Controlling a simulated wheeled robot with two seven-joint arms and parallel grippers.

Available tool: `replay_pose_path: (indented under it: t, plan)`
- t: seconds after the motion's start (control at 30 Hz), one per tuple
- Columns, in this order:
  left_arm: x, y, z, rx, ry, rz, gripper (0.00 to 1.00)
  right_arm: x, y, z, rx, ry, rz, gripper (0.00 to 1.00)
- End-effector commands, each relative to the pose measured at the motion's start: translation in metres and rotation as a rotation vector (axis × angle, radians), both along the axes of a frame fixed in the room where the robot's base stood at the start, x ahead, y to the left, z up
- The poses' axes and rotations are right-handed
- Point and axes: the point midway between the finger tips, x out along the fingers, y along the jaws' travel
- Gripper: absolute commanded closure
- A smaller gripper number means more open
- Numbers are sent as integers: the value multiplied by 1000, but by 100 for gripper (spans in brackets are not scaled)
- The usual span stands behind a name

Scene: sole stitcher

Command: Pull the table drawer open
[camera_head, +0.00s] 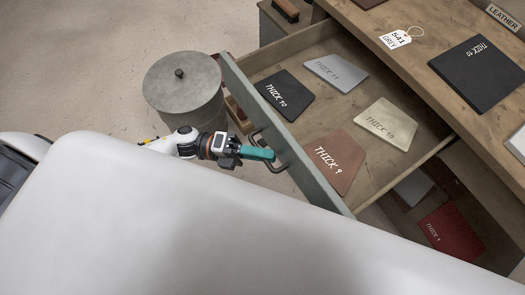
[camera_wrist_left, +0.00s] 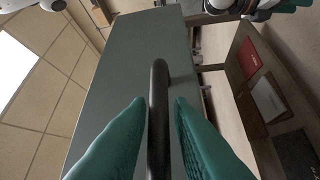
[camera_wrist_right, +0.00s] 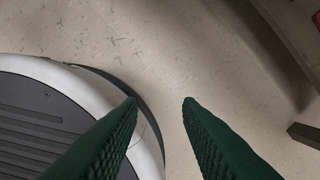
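The table drawer (camera_head: 317,180) stands pulled well out from the wooden table (camera_head: 405,65), with its grey-green front facing me. Its dark bar handle (camera_head: 281,168) is on that front. My left gripper (camera_head: 270,155) is at the handle. In the left wrist view the handle (camera_wrist_left: 159,75) runs between the two teal fingers (camera_wrist_left: 160,102), with a narrow gap showing on each side, and the drawer front (camera_wrist_left: 120,60) lies behind. My right gripper (camera_wrist_right: 160,99) is open and empty above the floor. It is hidden in the head view.
Leather pieces lie in the drawer, among them black (camera_head: 284,95), grey (camera_head: 336,73), cream (camera_head: 386,124) and brown (camera_head: 340,162). A lidded grey bin (camera_head: 185,90) stands left of the drawer. A lower shelf holds a red piece (camera_head: 452,232). Floor at the upper left is clear.

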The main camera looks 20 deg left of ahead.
Motion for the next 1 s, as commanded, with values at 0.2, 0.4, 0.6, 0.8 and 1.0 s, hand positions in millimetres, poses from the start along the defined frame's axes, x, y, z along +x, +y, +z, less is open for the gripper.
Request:
replay_pose_path:
  t: [0.2,0.4,0.6,0.8,1.0]
  plan:
    - [-1,4,-1,1,1,0,80,0,0,-1,0,2,0,68]
    - [-6,35,-7,5,3,0,80,5,1,4,0,0,-1,68]
    - [-12,78,-12,4,3,1,80,14,3,20,3,-14,-3,68]
    - [-16,108,-15,2,1,1,80,19,3,27,3,-18,-4,68]
    - [-18,118,-16,0,1,0,80,21,4,31,4,-23,-4,68]
